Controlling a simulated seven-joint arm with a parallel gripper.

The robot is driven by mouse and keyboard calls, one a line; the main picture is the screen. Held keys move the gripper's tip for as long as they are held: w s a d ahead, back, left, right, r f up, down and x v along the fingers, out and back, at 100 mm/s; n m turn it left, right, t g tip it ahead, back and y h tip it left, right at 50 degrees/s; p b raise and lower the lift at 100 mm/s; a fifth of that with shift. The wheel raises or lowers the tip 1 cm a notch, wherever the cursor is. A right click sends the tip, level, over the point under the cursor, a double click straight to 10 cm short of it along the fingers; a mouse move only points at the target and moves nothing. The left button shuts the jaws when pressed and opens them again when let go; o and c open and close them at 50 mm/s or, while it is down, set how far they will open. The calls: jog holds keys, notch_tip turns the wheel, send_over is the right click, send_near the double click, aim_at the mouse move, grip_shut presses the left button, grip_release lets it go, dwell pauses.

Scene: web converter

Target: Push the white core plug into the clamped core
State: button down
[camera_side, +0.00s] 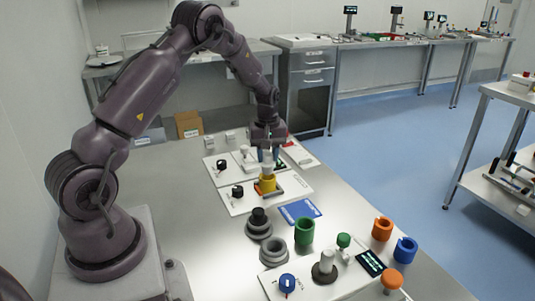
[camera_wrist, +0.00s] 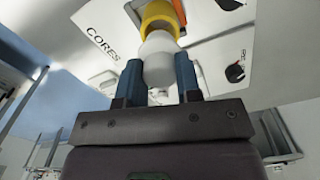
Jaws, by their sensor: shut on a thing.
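The white core plug (camera_wrist: 158,58) is between the two blue fingers of my gripper (camera_wrist: 160,80) in the wrist view. My gripper (camera_side: 267,155) is shut on the plug. In the side view the white plug (camera_side: 267,169) shows just above the yellow core (camera_side: 268,184), which stands upright in its clamp on a white plate (camera_side: 240,205). In the wrist view the plug lines up with the yellow core (camera_wrist: 160,14) and overlaps its opening. I cannot tell how deep the plug sits in the core.
Black knobs (camera_side: 237,191) stand on the white plates left of the core. A blue card (camera_side: 299,211), grey rings (camera_side: 273,250), a green core (camera_side: 304,231), an orange core (camera_side: 382,229) and a blue core (camera_side: 405,249) stand nearer the camera. Bare table lies left of the plates.

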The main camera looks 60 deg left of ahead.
aim_at(268, 166)
jog(key=shift+f, duration=2.05)
dwell(0.4)
jog(key=c, duration=0.7)
grip_release()
jog(key=shift+c, duration=0.2)
notch_tip(268, 166, up, 13)
jog(key=shift+f, duration=0.1)
